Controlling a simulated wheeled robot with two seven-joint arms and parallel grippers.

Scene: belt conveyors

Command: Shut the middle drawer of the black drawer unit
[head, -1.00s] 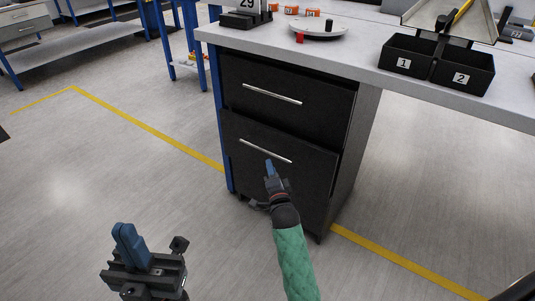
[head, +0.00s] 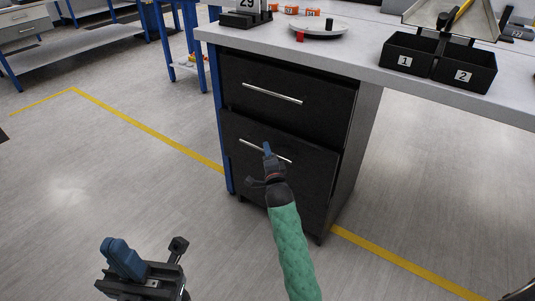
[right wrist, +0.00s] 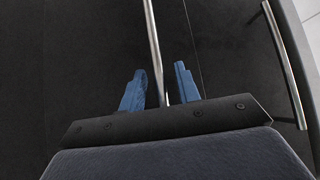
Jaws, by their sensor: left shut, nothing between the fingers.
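The black drawer unit (head: 355,160) stands under the bench and shows two fronts with silver bar handles. The upper front (head: 285,70) looks nearly flush. The front below it (head: 310,180) seems to stand out slightly at its top and right edge; my arm hides part of it. My right gripper (head: 267,152) is at this lower front's handle (head: 247,145). In the right wrist view, its blue fingers (right wrist: 160,88) are apart, with the handle bar (right wrist: 153,45) running between them; contact cannot be told. My left gripper (head: 122,258) is shut and empty, low over the floor at left.
The grey bench top (head: 350,55) overhangs the unit and carries black bins (head: 405,62) marked 1 and 2, and a round plate (head: 318,29). A blue bench leg (head: 218,110) runs along the unit's left side. The floor (head: 100,170) at left is clear.

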